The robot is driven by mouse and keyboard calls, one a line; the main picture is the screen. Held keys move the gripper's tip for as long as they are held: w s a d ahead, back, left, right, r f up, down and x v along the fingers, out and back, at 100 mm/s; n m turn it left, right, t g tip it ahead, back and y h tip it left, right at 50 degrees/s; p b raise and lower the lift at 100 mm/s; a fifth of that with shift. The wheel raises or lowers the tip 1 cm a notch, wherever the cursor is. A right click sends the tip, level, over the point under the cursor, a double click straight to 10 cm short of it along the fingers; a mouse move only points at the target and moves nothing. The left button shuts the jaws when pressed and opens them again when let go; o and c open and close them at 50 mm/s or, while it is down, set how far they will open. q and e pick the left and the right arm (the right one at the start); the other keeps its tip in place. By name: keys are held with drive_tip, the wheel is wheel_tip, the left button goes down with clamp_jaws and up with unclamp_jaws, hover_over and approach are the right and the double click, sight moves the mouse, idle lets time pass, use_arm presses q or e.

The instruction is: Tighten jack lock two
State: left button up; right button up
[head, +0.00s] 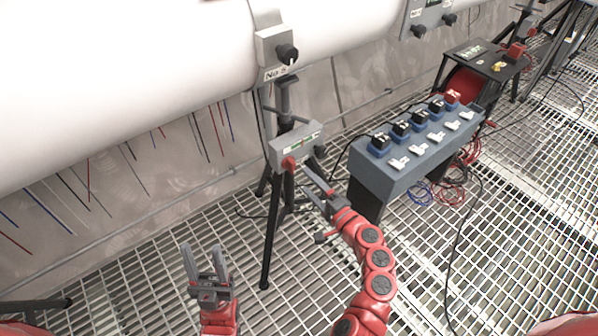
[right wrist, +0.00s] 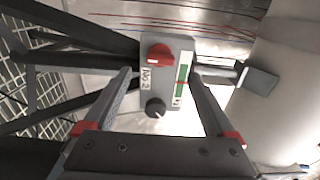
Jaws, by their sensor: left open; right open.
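The jack lock is a grey box (head: 297,148) on a black tripod jack under the white pipe. It has a red knob (head: 290,163) on its near face and a green strip. In the right wrist view the box (right wrist: 181,44) carries a "No 2" label, the red knob (right wrist: 157,55) and a black knob (right wrist: 155,107). My right gripper (head: 308,180) is open just in front of the box. Its fingers (right wrist: 162,78) stand either side of the box in that view, and nothing is gripped. My left gripper (head: 204,248) is open and empty, low and left of the tripod.
A blue-grey control box (head: 378,172) with several black switches stands right of the jack. A grey clamp (head: 276,46) with a black knob sits on the pipe (head: 130,75) above. A cable reel (head: 470,88) stands behind. The grating floor (head: 140,270) is open at front left.

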drive_tip(key=v, duration=1)
drive_tip(key=shift+s+d, duration=0.2)
drive_tip(key=shift+s, duration=0.05)
